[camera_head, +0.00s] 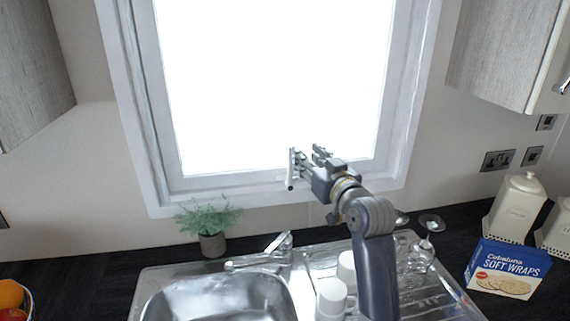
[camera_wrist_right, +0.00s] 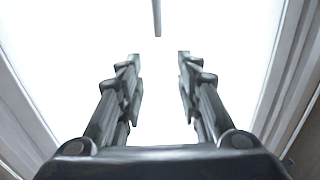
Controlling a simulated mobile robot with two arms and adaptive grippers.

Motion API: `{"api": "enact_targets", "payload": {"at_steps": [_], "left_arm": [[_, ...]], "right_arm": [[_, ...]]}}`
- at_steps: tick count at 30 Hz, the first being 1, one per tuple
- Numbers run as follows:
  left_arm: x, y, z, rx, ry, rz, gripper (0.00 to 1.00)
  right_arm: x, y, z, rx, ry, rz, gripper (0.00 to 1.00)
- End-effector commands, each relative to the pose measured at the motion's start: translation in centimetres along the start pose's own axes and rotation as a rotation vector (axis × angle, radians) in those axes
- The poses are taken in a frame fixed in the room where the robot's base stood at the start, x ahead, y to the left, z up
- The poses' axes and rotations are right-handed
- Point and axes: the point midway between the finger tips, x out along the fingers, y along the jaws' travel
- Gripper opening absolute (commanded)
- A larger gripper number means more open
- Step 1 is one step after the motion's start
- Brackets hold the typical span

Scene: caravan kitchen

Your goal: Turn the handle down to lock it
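The window handle (camera_head: 291,168) is a thin metal bar at the bottom of the window frame in the head view, and it stands roughly upright. In the right wrist view a thin grey bar (camera_wrist_right: 157,17), which looks like the handle, shows at the top, beyond the fingertips. My right gripper (camera_head: 311,161) is just right of the handle in the head view. In the right wrist view its two fingers (camera_wrist_right: 158,58) are apart with nothing between them. Whether a finger touches the handle cannot be told. My left gripper is not in view.
Below the window are a metal sink (camera_head: 222,298), a tap (camera_head: 262,258), a potted plant (camera_head: 212,243), white cups (camera_head: 331,298) and upturned glasses (camera_head: 424,247). A blue wraps box (camera_head: 507,268) and a white canister (camera_head: 518,207) stand at right. Cabinets (camera_head: 503,50) flank the window.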

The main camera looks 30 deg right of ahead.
Motion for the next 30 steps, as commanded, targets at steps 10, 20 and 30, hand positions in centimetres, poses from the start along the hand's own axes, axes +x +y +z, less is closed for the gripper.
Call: {"api": "enact_targets", "payload": {"at_steps": [10, 20, 30], "left_arm": [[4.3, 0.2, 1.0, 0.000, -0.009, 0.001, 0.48], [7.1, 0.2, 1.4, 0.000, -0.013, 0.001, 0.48], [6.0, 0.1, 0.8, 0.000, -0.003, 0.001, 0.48]], "right_arm": [[0.0, 0.1, 4.4, 0.000, 0.000, 0.000, 0.33], [0.0, 0.1, 7.1, 0.000, 0.001, 0.000, 0.33], [3.0, 0.1, 6.8, 0.001, -0.001, 0.000, 0.33]]}}
